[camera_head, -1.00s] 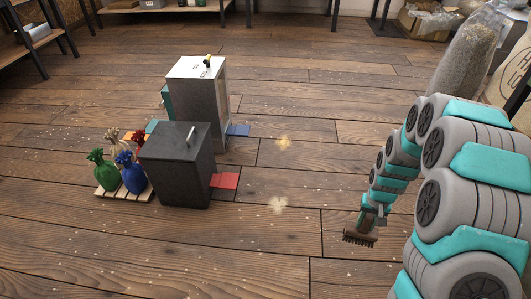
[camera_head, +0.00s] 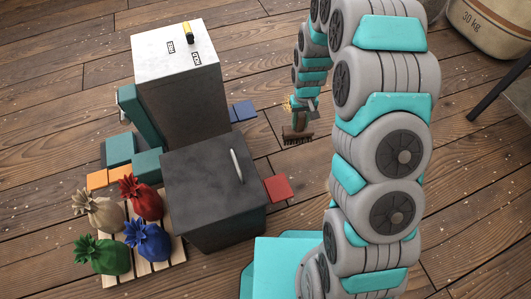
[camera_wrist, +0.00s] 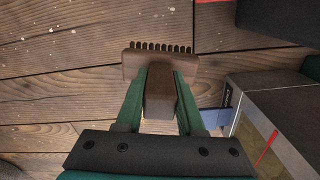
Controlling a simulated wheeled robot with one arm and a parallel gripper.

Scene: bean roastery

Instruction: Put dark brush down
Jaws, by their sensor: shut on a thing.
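The dark brush (camera_head: 297,134) is brown with a row of dark bristles along one edge. My gripper (camera_head: 299,106) is shut on its handle, and the brush hangs below the jaws, close to the wooden floor. The head view does not clearly show whether the bristles touch the floor. In the wrist view, the brush (camera_wrist: 160,66) lies between the two green fingers of my gripper (camera_wrist: 160,88), with its head and bristles beyond the fingertips.
A light-topped cabinet (camera_head: 178,53) and a dark-topped cabinet (camera_head: 210,175) stand left of the brush. Blue (camera_head: 244,110) and red (camera_head: 278,188) flat pieces lie beside them. Several tied sacks stand on a slatted pallet (camera_head: 178,250). A large sack (camera_head: 496,25) is at top right.

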